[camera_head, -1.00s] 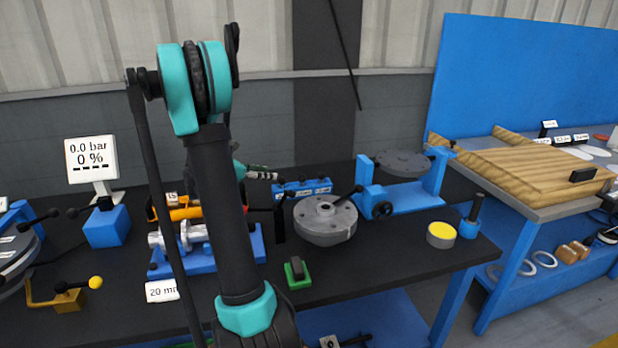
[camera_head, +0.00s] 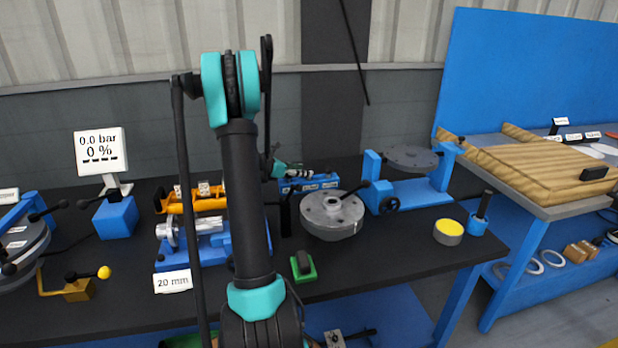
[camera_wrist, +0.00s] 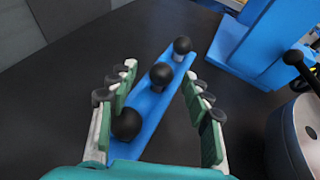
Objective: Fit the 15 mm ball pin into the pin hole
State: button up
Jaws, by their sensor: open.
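A blue rack (camera_wrist: 152,110) with three black ball-headed pins, a near one (camera_wrist: 127,124), a middle one (camera_wrist: 161,75) and a far one (camera_wrist: 182,46), lies below my gripper in the wrist view. My gripper (camera_wrist: 160,92) is open, its green-padded fingers on either side of the rack in that picture, holding nothing. I cannot tell which pin is the 15 mm one. In the head view my gripper (camera_head: 300,172) is just above the rack (camera_head: 310,184), whose labels are unreadable. The grey flanged shell (camera_head: 332,218) stands in front of the rack; I cannot make out which hole is the pin hole.
A blue stand with a grey disc (camera_head: 412,158) is right of the shell. A yellow-topped cylinder (camera_head: 448,231) and a blue holder with a dark handle (camera_head: 480,216) stand near the right table edge. A green block (camera_head: 303,266) is in front. A black lever (camera_head: 360,192) rises beside the shell.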

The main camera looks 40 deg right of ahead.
aim_at(309, 178)
jog(key=x, duration=0.3)
jog(key=shift+s+d+f, duration=0.2)
jog(key=shift+d, duration=0.1)
grip_shut()
